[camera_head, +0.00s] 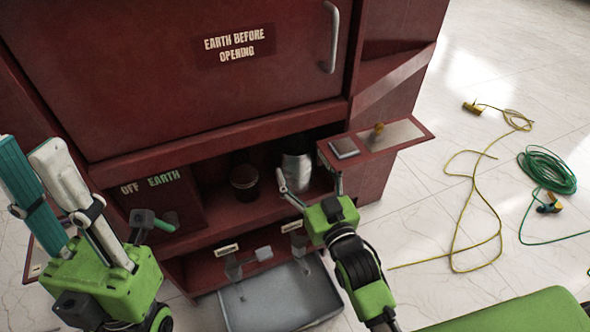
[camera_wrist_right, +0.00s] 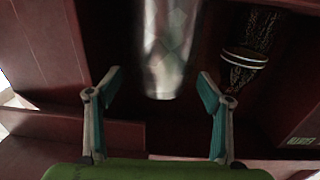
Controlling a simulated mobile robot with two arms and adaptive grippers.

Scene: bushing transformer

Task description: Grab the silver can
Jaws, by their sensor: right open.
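The silver can (camera_head: 297,172) stands on the recessed shelf of the red cabinet, towards its right end. In the right wrist view the shiny can (camera_wrist_right: 168,50) is centred ahead, between the lines of the two fingers. My right gripper (camera_head: 311,182) is open and empty in front of the can, with its fingers spread to either side. In the right wrist view the fingertips (camera_wrist_right: 158,82) are close to the can's near end; I cannot tell whether they touch it. My left gripper (camera_head: 30,150) is at the left, raised, its fingers apart with nothing between them.
A dark can (camera_head: 244,182) stands left of the silver can; it also shows in the right wrist view (camera_wrist_right: 247,55). A red side panel (camera_head: 400,128) juts out at the right. An open grey drawer (camera_head: 285,300) lies below. Yellow and green cables lie on the floor.

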